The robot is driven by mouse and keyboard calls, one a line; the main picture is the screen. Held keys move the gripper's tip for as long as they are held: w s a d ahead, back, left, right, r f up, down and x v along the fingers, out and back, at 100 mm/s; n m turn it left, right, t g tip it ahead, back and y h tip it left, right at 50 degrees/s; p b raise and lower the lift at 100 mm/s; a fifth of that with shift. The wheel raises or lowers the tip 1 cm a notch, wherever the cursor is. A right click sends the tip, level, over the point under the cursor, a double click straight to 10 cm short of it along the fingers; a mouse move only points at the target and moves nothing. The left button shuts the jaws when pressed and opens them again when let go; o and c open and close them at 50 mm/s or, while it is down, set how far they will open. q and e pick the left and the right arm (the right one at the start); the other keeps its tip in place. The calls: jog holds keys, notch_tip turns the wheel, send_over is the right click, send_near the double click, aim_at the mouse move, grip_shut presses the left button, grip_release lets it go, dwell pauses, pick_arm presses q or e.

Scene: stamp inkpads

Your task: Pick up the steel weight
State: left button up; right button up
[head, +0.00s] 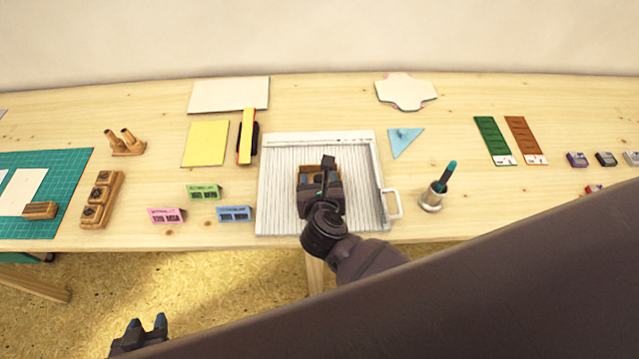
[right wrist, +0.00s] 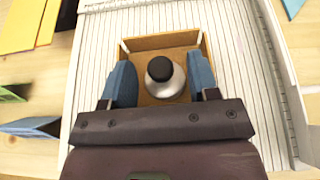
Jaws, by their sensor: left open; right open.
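The steel weight (right wrist: 164,82) is a round silver body with a black knob on top. In the right wrist view it stands in a small wooden box (right wrist: 150,43) on the ribbed white board. My right gripper (right wrist: 162,84) is open, with its blue fingers on either side of the weight; I cannot tell whether they touch it. In the head view my right gripper (head: 322,182) hides the weight and covers most of the box. My left gripper (head: 146,325) is open and empty, low at the left, off the table's front edge.
The white ribbed board (head: 278,190) has a handle (head: 397,206) on its right side. A metal cup (head: 432,198) with a dark tool stands to the right. Pink (head: 166,215), green (head: 204,192) and blue (head: 234,214) folded cards stand to the left. Bare wood lies right of the cup.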

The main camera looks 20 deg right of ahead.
jog(key=shift+w+d+f, duration=0.1)
jog(key=shift+w+f, duration=0.05)
jog(key=shift+w, duration=0.15)
jog(key=c, duration=1)
grip_shut()
jog(key=shift+r, duration=0.2)
